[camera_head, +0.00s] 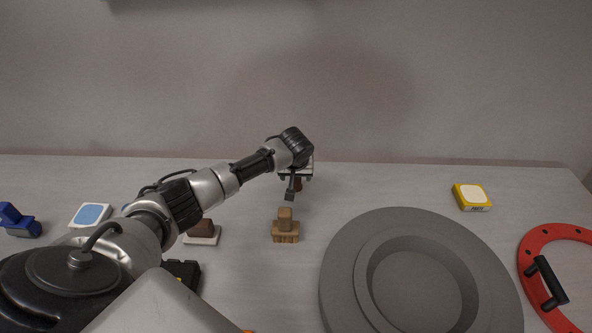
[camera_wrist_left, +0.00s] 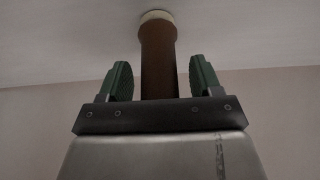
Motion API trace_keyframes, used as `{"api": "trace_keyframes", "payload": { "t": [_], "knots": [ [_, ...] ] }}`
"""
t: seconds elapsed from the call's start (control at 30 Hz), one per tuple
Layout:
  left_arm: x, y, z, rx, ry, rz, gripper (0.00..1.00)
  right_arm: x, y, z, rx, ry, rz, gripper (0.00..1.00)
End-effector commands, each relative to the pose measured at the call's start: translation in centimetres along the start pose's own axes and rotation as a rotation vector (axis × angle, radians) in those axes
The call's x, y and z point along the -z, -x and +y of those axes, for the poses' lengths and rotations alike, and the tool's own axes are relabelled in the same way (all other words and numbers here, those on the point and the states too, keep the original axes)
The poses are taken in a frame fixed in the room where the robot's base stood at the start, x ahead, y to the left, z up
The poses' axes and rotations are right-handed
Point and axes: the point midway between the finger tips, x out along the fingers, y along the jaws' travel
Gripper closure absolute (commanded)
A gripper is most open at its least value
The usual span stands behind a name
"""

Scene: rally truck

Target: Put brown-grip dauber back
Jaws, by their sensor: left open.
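The brown-grip dauber (camera_wrist_left: 159,65) shows in the left wrist view as a brown cylinder with a pale end against the grey surface. My left gripper (camera_wrist_left: 162,82) is open, with one green finger pad on each side of the brown grip and a visible gap on both sides. In the head view my left gripper (camera_head: 296,180) is low over the back middle of the table, and only a small dark brown bit of the dauber (camera_head: 298,185) shows beneath it. The place the dauber belongs cannot be told from these frames. My right gripper is in neither view.
A wooden block (camera_head: 286,231) stands in front of the gripper. A brown-topped white block (camera_head: 203,233), a blue-topped pad (camera_head: 90,215) and a blue object (camera_head: 20,222) lie left. A large grey round part (camera_head: 340,280), a yellow box (camera_head: 472,197) and a red ring (camera_head: 535,240) lie right.

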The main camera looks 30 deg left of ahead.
Motion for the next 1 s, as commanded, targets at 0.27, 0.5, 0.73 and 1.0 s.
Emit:
{"api": "trace_keyframes", "payload": {
  "t": [0.27,0.5,0.73,1.0],
  "knots": [
    [0.1,2.2,0.0,-0.003,-0.001,0.004,0.36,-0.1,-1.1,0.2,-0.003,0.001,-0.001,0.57],
    [-0.1,7.2,0.4,-0.002,-0.001,0.003,0.36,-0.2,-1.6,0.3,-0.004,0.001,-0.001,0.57],
    [-0.1,10.1,0.4,-0.001,0.0,0.001,0.36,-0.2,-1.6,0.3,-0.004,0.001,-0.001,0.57],
    [-0.1,10.7,0.4,0.0,0.001,0.0,0.36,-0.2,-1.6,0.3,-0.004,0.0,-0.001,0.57]
  ]
}}
